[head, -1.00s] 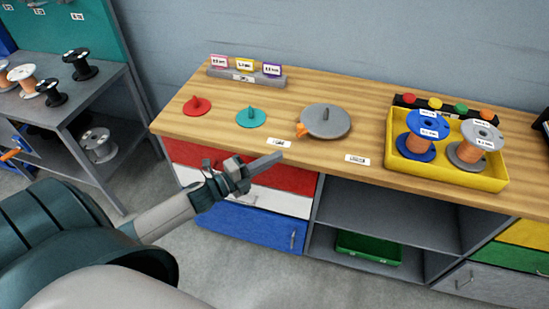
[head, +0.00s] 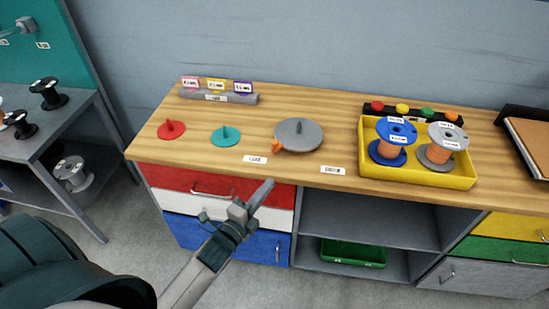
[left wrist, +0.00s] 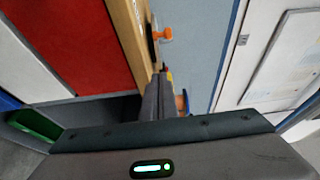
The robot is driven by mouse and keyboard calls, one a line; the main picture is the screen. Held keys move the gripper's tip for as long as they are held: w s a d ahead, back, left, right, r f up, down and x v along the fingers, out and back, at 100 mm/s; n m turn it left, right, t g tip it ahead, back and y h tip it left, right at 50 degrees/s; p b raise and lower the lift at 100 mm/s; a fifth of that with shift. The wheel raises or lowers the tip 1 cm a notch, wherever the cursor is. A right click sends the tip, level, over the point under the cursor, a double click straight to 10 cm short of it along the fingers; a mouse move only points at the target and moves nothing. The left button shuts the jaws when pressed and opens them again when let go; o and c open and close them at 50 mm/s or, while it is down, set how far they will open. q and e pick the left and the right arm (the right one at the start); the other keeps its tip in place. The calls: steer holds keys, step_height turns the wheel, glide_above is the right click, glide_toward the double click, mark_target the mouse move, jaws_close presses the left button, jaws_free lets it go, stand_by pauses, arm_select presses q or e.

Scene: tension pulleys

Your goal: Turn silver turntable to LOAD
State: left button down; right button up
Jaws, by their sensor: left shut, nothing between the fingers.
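The silver turntable (head: 301,133) is a round grey disc with a short upright peg, lying on the wooden bench top. Its orange pointer (head: 278,147) sticks out at the front left, toward a small white label (head: 255,160) at the bench's front edge. A second label (head: 332,170) lies further right; the print on both is too small to read surely. My left gripper (head: 262,194) is shut and empty, in front of the drawers and below the bench edge, apart from the turntable. In the left wrist view the orange pointer (left wrist: 163,35) shows beyond the shut fingers (left wrist: 158,98). My right gripper is not seen.
A red disc (head: 171,130) and a teal disc (head: 225,136) lie left of the turntable. A yellow tray (head: 415,177) with blue and grey spools stands on the right. A label rack (head: 218,97) stands at the back left. The bench's front edge lies between gripper and turntable.

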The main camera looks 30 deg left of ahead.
mark_target(274, 164)
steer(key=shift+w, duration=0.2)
